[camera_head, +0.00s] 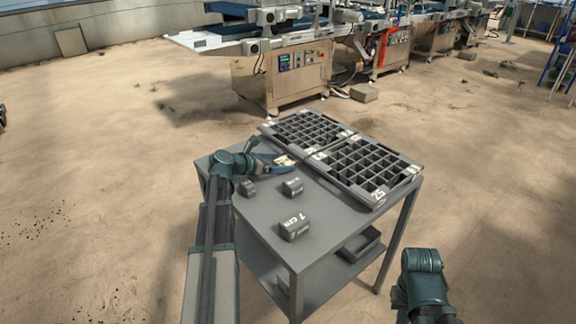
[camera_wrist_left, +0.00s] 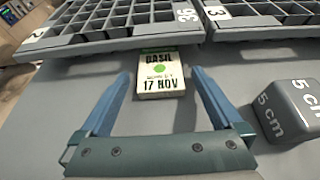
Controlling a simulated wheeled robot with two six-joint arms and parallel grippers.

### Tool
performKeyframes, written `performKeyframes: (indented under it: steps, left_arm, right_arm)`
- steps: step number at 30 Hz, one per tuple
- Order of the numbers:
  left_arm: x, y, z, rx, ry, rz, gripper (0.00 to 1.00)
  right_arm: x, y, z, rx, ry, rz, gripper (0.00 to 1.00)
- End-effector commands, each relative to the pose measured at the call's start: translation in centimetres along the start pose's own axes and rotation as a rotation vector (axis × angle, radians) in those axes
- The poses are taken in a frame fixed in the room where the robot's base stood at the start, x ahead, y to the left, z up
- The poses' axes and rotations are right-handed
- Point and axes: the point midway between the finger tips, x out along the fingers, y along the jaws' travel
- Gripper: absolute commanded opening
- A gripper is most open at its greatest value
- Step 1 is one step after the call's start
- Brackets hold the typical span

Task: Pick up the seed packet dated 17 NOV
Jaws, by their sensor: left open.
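The seed packet (camera_wrist_left: 159,80) lies flat on the grey table, its print reading BASIL and 17 NOV above and below a green dot. In the head view the packet (camera_head: 285,160) is a small pale patch near the tray, partly hidden by my gripper. My left gripper (camera_wrist_left: 160,74) is open, one blue finger on each side of the packet's lower part, with gaps between. In the head view my left gripper (camera_head: 279,163) reaches over the table from the left. Only a teal part of my right arm shows at the lower right; its gripper does not show.
Two dark seed trays (camera_head: 303,131) (camera_head: 372,170) lie behind and right of the packet, close to its far edge. Grey blocks stand on the table, one marked 7 cm (camera_head: 294,229), another marked 5 cm (camera_wrist_left: 290,108). A bin (camera_head: 360,246) sits on the lower shelf.

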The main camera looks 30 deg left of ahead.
Motion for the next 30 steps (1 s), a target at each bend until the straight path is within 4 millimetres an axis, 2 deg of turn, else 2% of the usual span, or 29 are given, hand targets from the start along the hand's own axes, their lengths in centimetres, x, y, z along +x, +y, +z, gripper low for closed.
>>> performKeyframes:
  steps: [6, 7, 20, 30]
  left_arm:
    - [0.18, 0.00, 0.03, 0.000, 0.000, 0.001, 1.00]
    - [0.18, 0.00, 0.03, 0.000, 0.000, 0.001, 0.96]
    - [0.16, 0.00, 0.01, 0.000, 0.000, 0.001, 0.19]
    - [0.11, 0.00, 0.14, 0.000, 0.000, 0.001, 0.18]
  right_arm:
    - [0.04, 0.00, 0.00, 0.000, 0.000, 0.000, 0.00]
    - [0.04, 0.00, 0.00, 0.000, 0.000, 0.000, 0.00]
    - [0.04, -0.01, 0.00, 0.000, 0.000, 0.000, 0.00]
    - [-0.09, 0.01, 0.01, 0.000, 0.000, 0.000, 0.00]
